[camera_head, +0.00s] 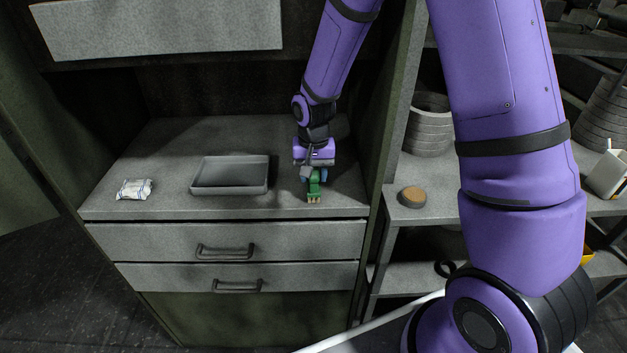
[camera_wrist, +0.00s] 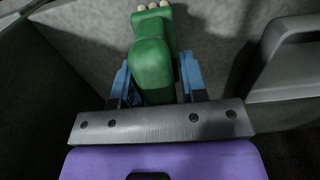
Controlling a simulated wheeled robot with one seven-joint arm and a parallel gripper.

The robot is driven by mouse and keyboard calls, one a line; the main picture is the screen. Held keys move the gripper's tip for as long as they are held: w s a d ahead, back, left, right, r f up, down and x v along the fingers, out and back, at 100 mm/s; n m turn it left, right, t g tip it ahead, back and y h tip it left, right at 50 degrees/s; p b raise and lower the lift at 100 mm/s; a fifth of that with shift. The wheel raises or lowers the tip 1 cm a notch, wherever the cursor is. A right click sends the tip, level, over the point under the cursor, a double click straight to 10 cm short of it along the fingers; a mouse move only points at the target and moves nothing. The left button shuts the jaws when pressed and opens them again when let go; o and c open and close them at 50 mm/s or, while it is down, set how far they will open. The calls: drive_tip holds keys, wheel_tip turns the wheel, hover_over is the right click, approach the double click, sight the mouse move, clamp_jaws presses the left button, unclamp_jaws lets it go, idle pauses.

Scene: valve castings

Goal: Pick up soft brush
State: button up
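The soft brush (camera_head: 314,188) has a green body and pale bristle tufts at its end. It is at the front right of the grey cabinet top, its bristle end toward the front edge. My gripper (camera_head: 313,176) is directly over it, pointing down. The bristles show at the top of that view. Whether the brush still touches the surface cannot be told.
An empty grey tray (camera_head: 231,189) lies left of my gripper, its side close by in the wrist view. A white packet (camera_head: 134,189) lies farther left. A cabinet side wall stands close on the right; beyond it, shelves hold a round brown-topped piece (camera_head: 412,196) and a ribbed pot (camera_head: 430,125).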

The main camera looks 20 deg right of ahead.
clamp_jaws()
drive_tip(key=shift+r, duration=0.1)
